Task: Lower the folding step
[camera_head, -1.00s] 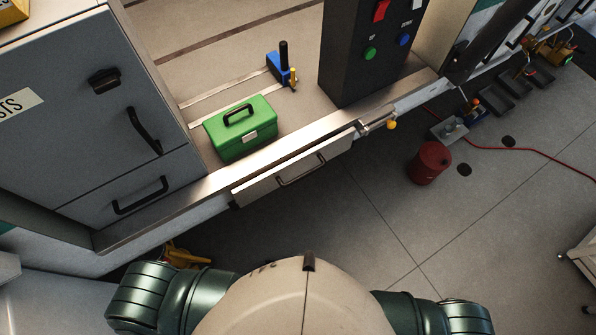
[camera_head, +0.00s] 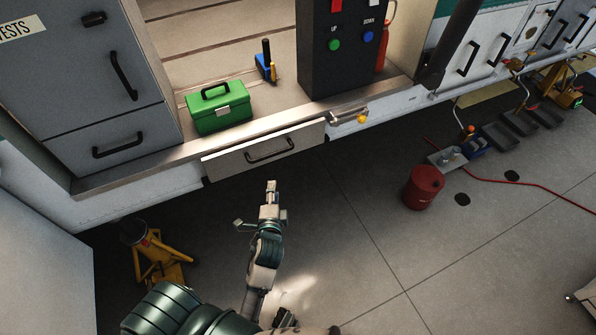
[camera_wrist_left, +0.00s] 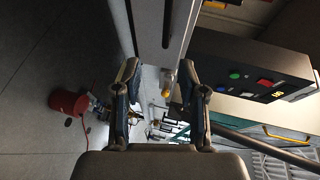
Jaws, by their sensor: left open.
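The folding step looks like a pale panel (camera_head: 230,163) with a black handle (camera_head: 269,150), upright against the side below the metal sill. A small latch with a yellow knob (camera_head: 362,119) sits at its right end. My left gripper (camera_head: 271,188) is in front of and just below the panel, apart from it in the head view. In the left wrist view, my left gripper (camera_wrist_left: 161,80) is open and empty, with the yellow knob (camera_wrist_left: 166,93) showing beyond the fingers and the panel (camera_wrist_left: 150,25) above. My right gripper is not in view.
A green toolbox (camera_head: 219,108) and a blue tool (camera_head: 265,66) stand on the floor above the sill. A black control box (camera_head: 343,60) stands right. A yellow jack (camera_head: 155,255) is at lower left, a red can (camera_head: 423,187) at right. Floor between is clear.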

